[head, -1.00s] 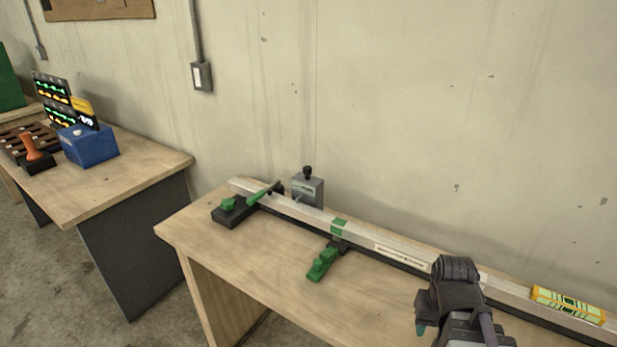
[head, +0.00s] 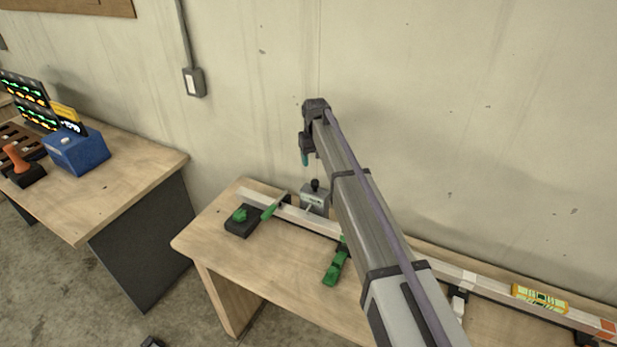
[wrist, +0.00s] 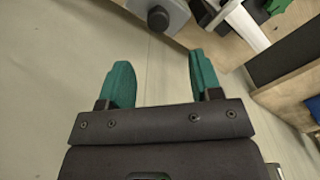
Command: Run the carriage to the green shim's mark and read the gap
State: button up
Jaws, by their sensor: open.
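The carriage (head: 314,199), a grey block with a black knob, sits at the left part of the long pale rail (head: 452,267) on the nearer bench. In the wrist view, the carriage's dark knob (wrist: 158,18) shows at the top, beyond the fingertips, with the rail (wrist: 246,22) to its right. My gripper (head: 305,160) is above the carriage, apart from it. Its two teal fingers (wrist: 162,72) are spread and empty. A green piece (head: 239,215) lies on a dark block by the rail's left end. A stepped green piece (head: 336,267) juts out in front of the rail. My arm hides the rail's middle.
A yellow level-like piece (head: 540,298) lies on the rail at right. The left bench (head: 130,175) holds a blue box (head: 77,150), an orange-handled tool (head: 17,158) and lit display panels (head: 28,100). The wall stands close behind the rail. The nearer bench's front left is bare.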

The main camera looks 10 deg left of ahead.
aim_at(315, 182)
notch_tip(315, 182, down, 11)
jog(key=b, duration=1)
jog(key=shift+d, duration=0.15)
jog(key=shift+s+r, duration=0.1)
jog(key=shift+r, duration=0.1)
grip_shut()
